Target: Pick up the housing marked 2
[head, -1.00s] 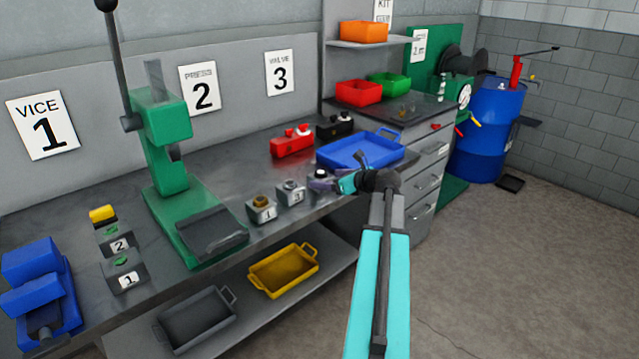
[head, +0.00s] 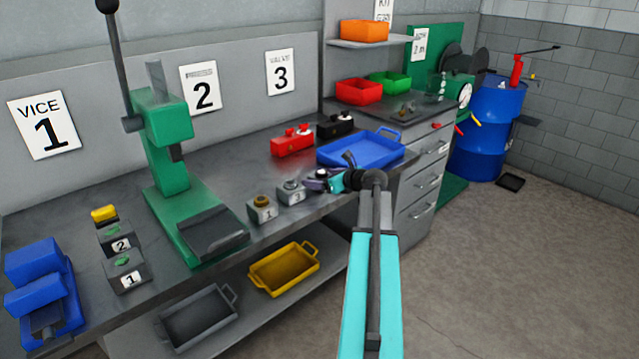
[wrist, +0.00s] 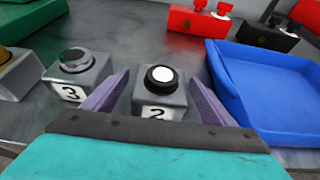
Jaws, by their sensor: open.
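The housing marked 2 (wrist: 160,92) is a grey block with a black ring and a white round top. It stands upright on the bench in the middle of the wrist view. My gripper (wrist: 161,80) is open, with one purple finger at each side of the block and nothing gripped. Whether either finger touches it I cannot tell.
A blue tray (wrist: 255,128) lies close on the right. Red (head: 292,143) and black (head: 334,127) blocks stand behind. A green press (head: 172,165) is left on the bench. Two more blocks, numbered 1 (head: 126,277) and 2 (head: 118,240), sit near the blue vice (head: 38,285).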

